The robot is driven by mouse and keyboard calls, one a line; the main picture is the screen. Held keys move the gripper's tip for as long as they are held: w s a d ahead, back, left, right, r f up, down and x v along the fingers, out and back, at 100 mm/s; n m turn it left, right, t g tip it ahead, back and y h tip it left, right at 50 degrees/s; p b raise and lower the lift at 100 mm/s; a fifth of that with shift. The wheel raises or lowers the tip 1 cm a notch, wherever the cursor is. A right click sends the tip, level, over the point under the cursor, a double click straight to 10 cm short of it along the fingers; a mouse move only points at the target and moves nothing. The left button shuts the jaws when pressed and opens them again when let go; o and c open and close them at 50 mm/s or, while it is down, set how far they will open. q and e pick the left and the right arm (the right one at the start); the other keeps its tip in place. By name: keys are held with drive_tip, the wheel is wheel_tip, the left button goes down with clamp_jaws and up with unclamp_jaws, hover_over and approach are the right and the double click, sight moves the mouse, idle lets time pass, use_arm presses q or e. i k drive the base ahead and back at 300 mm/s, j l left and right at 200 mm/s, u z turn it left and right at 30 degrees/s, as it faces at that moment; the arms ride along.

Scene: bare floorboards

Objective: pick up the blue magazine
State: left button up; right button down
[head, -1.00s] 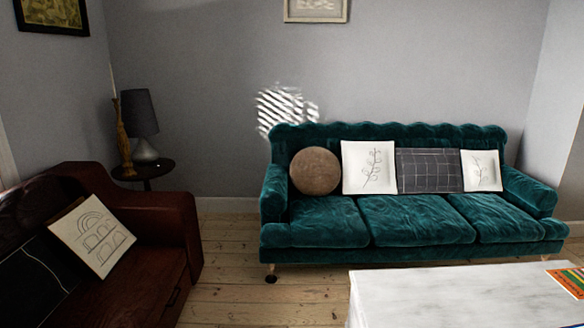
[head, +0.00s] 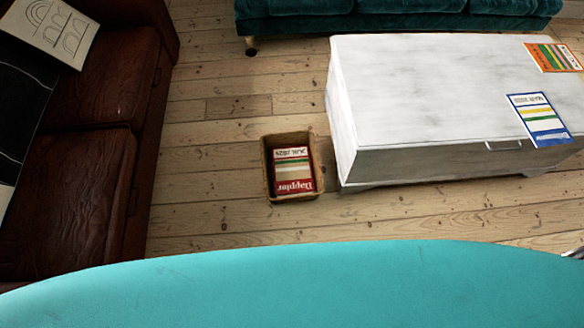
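My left gripper is not in view. A small grey metallic sliver (head: 575,253) shows at the right edge of the head view and looks like part of my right gripper. It is apart from the magazine, and its fingers cannot be made out.
An orange magazine (head: 553,56) lies on the table behind the blue one. A basket (head: 267,170) holding a red magazine (head: 292,171) stands left of the table. A brown sofa (head: 70,190) is at left, a teal sofa (head: 390,22) at the back.

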sight(545, 128)
drive_tip(key=z, duration=1.9)
